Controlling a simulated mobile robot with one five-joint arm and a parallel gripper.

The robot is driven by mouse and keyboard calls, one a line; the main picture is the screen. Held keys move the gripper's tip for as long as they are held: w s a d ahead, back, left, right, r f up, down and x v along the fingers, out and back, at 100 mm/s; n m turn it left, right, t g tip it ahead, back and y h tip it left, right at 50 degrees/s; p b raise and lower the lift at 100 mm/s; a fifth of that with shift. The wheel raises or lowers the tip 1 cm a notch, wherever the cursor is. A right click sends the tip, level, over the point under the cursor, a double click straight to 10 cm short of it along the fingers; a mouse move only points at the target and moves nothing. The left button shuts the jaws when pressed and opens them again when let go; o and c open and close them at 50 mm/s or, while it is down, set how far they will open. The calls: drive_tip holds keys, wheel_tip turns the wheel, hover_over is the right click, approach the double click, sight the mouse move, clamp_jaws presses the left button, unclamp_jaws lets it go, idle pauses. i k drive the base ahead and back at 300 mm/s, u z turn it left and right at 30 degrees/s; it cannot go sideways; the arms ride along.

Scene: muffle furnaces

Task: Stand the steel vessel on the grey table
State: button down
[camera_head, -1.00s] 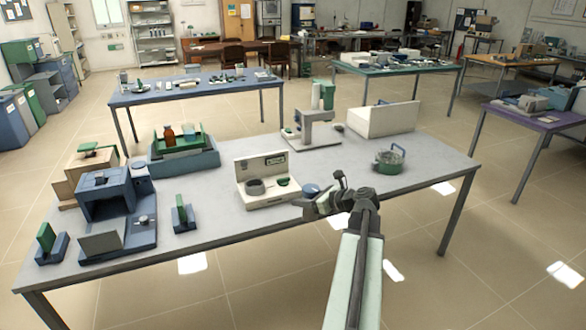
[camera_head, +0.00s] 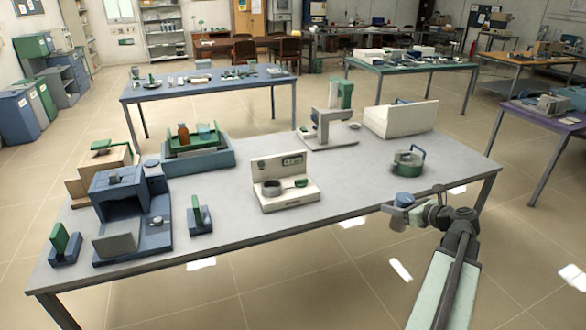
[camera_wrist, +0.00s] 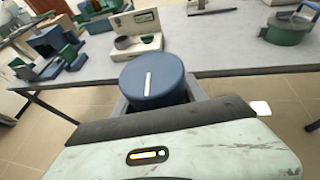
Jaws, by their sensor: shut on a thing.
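My gripper (camera_head: 404,208) is shut on a round vessel with a flat blue top (camera_head: 405,198), which I take to be the steel vessel. In the wrist view its blue top (camera_wrist: 152,78) carries a white stripe and faces the camera; its sides are mostly hidden. In the head view the gripper and vessel appear just off the front edge of the grey table (camera_head: 235,210), towards its right end. The vessel looks roughly upright and apart from the tabletop. In the wrist view the grey table (camera_wrist: 205,45) lies beyond the vessel.
A green pot with a handle (camera_head: 407,162) stands near the table's right end. A cream instrument (camera_head: 280,185) stands mid-table, a blue furnace (camera_head: 120,200) at the left, and a white box (camera_head: 400,120) at the back right. Bare tabletop lies between the cream instrument and the pot.

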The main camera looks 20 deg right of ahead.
sight(345, 193)
drive_tip(key=z, duration=0.05)
drive_tip(key=i, duration=0.95)
drive_tip(key=u, duration=0.05)
